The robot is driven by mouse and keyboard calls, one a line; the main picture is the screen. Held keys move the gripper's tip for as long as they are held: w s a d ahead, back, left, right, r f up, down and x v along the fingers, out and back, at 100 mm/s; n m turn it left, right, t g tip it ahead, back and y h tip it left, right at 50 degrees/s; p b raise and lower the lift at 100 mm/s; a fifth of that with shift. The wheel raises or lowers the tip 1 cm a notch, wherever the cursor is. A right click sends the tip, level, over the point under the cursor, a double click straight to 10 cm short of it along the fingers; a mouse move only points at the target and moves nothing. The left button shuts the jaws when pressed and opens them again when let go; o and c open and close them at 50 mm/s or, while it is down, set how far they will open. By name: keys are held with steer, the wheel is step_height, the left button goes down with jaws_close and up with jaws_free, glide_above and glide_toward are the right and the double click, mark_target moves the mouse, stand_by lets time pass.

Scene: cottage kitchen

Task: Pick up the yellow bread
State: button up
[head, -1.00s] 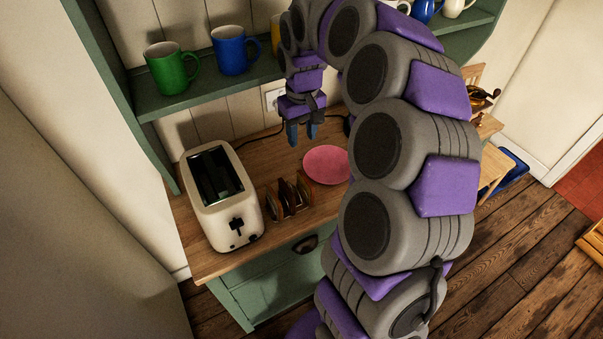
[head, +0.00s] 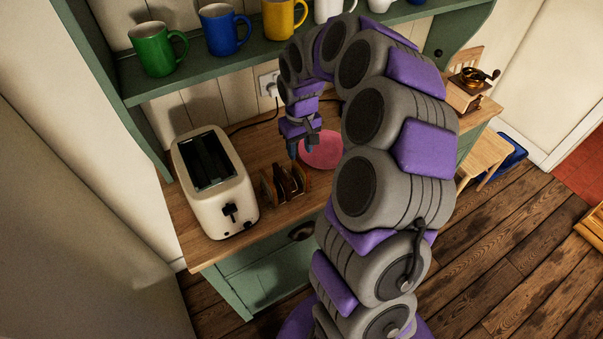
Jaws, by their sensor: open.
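No plainly yellow bread shows. Brown, bread-like slices (head: 284,184) stand upright in a small rack on the wooden counter, right of the cream toaster; their exact colour is hard to tell in the shadow. My gripper (head: 301,152) points down above the counter, just behind the rack and at the left edge of the pink plate (head: 321,150). Its fingers are open, with nothing seen between them. The gap between fingers and slices is hard to judge. My arm hides part of the counter to the right.
The cream toaster (head: 214,182) stands at the left of the counter (head: 265,150). A green shelf (head: 190,75) above holds a green mug (head: 152,50), a blue mug (head: 219,30), a yellow mug (head: 280,20) and others. A coffee grinder (head: 470,88) stands at the right.

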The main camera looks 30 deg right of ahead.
mark_target(301, 163)
step_height(301, 163, down, 5)
steer(key=shift+f+b, duration=0.1)
steer(key=shift+b, duration=0.6)
steer(key=shift+s, duration=0.1)
steer(key=shift+c, duration=0.2)
steer(key=c, duration=0.7)
